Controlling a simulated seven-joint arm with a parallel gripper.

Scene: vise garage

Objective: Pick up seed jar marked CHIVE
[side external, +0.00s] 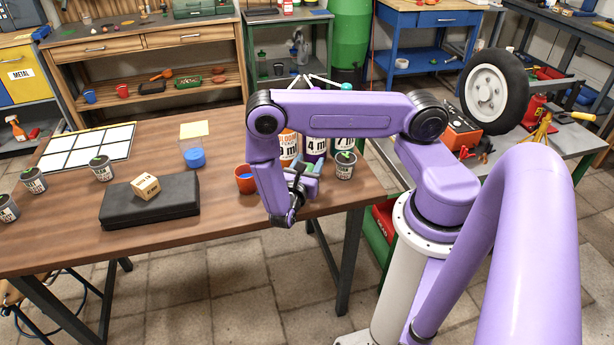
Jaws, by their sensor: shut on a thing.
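My gripper (304,184) is low over the table's right front part, beside a red cup and a grey jar. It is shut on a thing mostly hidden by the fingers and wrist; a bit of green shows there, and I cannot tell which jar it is. Similar grey jars with green tops stand on the table: one right of my gripper (345,167), one at left centre (102,170), one at the far left (34,181), and one at the left edge (8,209). Their labels are too small to read, so I cannot tell which is CHIVE.
A black case (150,203) with a wooden block (145,186) on it lies at left centre. A red cup (246,179) stands left of my gripper. Tall labelled bottles (316,146) stand close behind it. A white grid sheet (88,146) lies at the back left.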

